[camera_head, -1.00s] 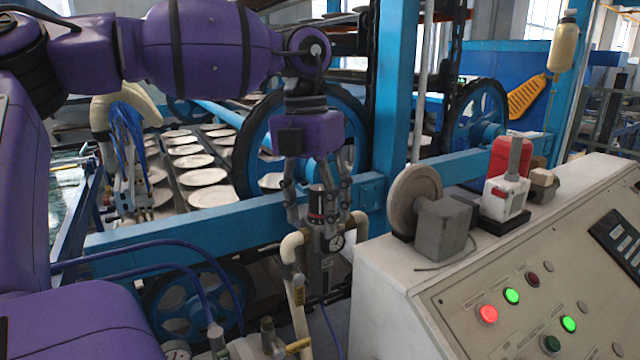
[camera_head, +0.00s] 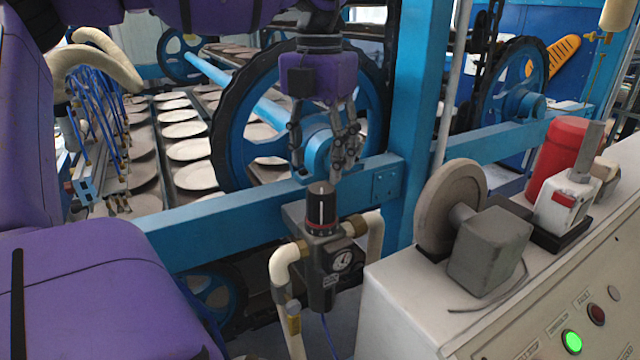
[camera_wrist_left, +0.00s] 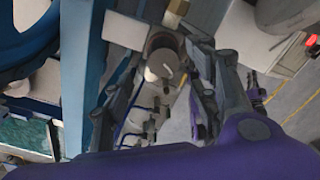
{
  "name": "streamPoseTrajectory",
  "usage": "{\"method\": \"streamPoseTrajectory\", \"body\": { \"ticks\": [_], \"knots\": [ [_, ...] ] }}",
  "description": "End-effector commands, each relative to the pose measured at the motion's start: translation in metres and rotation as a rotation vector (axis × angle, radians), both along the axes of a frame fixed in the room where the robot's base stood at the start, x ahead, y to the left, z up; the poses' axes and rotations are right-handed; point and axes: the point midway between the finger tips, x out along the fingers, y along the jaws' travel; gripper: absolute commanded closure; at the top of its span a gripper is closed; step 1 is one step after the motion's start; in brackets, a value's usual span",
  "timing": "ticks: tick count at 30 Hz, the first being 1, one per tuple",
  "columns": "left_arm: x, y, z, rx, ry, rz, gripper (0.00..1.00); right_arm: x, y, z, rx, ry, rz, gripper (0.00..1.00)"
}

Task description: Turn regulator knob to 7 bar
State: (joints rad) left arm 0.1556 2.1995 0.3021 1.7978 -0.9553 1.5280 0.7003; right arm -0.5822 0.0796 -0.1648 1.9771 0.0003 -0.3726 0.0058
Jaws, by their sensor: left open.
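The regulator knob (camera_head: 321,207) is black with a red ring at its base and a pale line on its side. In the left wrist view the knob's round top (camera_wrist_left: 163,63) shows between the spread fingers (camera_wrist_left: 160,82). My right gripper is not in view.
Pale pipes (camera_head: 281,265) join the regulator on both sides. A blue frame beam (camera_head: 225,232) runs behind it. A white control panel (camera_head: 395,300) with a grey motor and disc (camera_head: 450,212) stands close on the right. Plates (camera_head: 190,150) lie in rows behind at the left.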

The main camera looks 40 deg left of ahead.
Motion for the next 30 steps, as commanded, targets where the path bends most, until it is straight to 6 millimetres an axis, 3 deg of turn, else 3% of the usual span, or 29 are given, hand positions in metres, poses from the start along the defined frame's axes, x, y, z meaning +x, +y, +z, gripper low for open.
{"method": "streamPoseTrajectory", "body": {
  "ticks": [12,23,30],
  "knots": [
    [-0.001,0.0,-0.062,0.0,0.003,0.0,0.46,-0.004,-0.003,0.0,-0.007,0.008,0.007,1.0],
    [0.0,0.0,-0.07,-0.001,0.0,0.0,0.46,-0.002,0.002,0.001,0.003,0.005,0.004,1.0],
    [-0.001,0.0,-0.07,0.0,0.001,0.0,0.73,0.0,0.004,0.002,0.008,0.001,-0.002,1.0]
  ]
}}
